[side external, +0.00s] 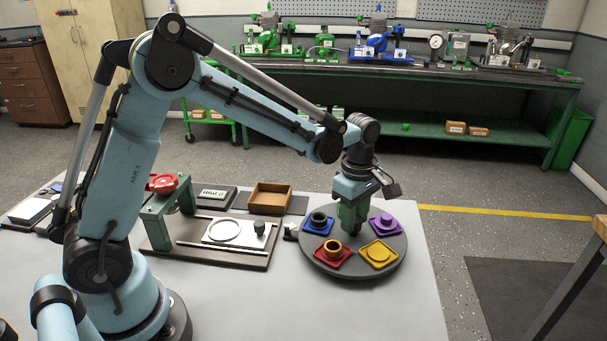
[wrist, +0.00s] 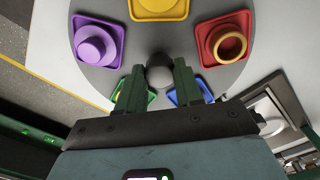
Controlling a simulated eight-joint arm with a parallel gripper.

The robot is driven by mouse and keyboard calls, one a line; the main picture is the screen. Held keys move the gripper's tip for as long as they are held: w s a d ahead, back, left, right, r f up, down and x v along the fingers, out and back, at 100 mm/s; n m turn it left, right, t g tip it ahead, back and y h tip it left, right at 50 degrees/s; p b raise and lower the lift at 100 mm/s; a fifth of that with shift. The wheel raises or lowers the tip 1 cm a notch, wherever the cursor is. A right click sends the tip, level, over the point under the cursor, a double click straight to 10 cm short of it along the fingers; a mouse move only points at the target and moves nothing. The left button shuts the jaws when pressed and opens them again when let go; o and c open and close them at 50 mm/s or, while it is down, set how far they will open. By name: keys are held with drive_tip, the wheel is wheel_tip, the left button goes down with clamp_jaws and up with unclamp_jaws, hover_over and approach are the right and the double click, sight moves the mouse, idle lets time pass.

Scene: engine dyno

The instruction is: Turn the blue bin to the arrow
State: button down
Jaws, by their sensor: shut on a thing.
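A round grey turntable (side external: 345,269) stands on the light table and carries several coloured bins. The blue bin (side external: 325,231) sits at its far left side in the side external view, with a dark round part in it. In the wrist view the blue bin (wrist: 173,98) is mostly hidden behind the right finger. My gripper (side external: 352,230) points down over the turntable's middle. In the wrist view my gripper (wrist: 160,82) has its fingers on either side of the round grey centre knob (wrist: 160,71) and is shut on it. I cannot make out an arrow.
The red bin (side external: 322,259), yellow bin (side external: 391,263) and purple bin (side external: 396,231) share the turntable. A green bin (wrist: 118,94) shows partly behind the left finger. Left of the turntable are a dark fixture board (side external: 205,257) and an orange-brown tray (side external: 270,208).

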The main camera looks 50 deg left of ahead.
drive_tip(key=shift+n, duration=1.2)
drive_tip(key=c, duration=0.7)
unclamp_jaws()
drive_tip(key=shift+c, duration=0.2)
wheel_tip(320, 180, up, 12)
drive_tip(key=shift+s, duration=0.15)
